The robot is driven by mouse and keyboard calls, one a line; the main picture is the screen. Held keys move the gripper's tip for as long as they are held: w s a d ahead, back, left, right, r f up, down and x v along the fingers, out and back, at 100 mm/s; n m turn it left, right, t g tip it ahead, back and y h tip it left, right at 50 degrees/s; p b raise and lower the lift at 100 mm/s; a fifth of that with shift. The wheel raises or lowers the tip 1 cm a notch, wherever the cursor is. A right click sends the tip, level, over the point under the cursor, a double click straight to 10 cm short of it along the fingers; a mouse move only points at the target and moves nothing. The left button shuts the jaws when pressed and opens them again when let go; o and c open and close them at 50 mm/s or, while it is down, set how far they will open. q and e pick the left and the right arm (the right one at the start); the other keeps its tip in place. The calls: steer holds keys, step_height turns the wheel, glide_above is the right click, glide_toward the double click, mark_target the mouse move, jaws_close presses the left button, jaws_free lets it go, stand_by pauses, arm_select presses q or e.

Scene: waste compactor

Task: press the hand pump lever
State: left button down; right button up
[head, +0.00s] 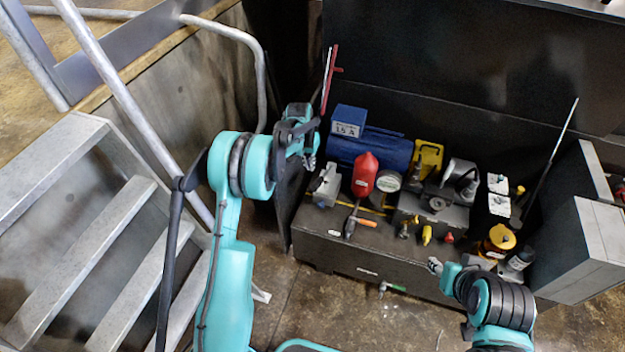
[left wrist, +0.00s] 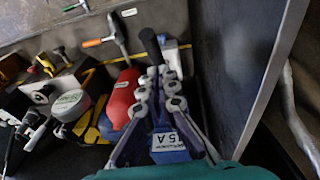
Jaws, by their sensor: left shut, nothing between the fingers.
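A small grey block (head: 325,190) with a black lever sits at the left end of the dark bench top and looks like the hand pump. In the left wrist view its black lever (left wrist: 150,44) stands just beyond my fingertips, beside the grey body (left wrist: 172,57). My left gripper (head: 309,163) points down just above and behind the pump; its fingers (left wrist: 159,76) are shut and empty. I cannot tell whether they touch the lever. My right gripper (head: 435,265) is low at the bench's front edge, small and partly hidden by its own arm.
A red bottle (head: 364,174), a round gauge (head: 388,181) and an orange-handled tool (head: 360,222) lie right of the pump. A blue cylinder (head: 372,148) lies behind. A dark upright panel (head: 290,205) borders the bench's left end. Metal stairs (head: 90,235) stand at left.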

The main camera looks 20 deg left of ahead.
mark_target(314, 184)
arm_select(q)
steer(key=f+b, duration=0.1)
steer(key=f, duration=0.3)
steer(key=f+b, duration=0.1)
steer(key=f, duration=0.3)
steer(key=w+d+f+b, duration=0.1)
steer(key=f+b, duration=0.1)
steer(key=f, duration=0.2)
steer(key=shift+d, duration=0.1)
steer(key=shift+s+d+f, duration=0.15)
steer(key=shift+s+f, duration=0.1)
steer(key=shift+f, duration=0.35)
arm_select(e)
steer(key=shift+f, duration=2.25)
arm_select(q)
steer(key=shift+f, duration=0.1)
steer(key=shift+f+b, duration=0.35)
steer(key=shift+b, duration=0.1)
steer(key=s+f+b, duration=0.3)
steer(key=f+b, duration=0.2)
steer(key=f, duration=0.2)
steer(key=shift+f, duration=0.4)
arm_select(e)
steer(key=f, duration=0.1)
steer(key=s+f, duration=0.1)
steer(key=f, duration=0.1)
steer(key=s+f, duration=0.1)
steer(key=f, duration=0.1)
steer(key=shift+s+f, duration=0.15)
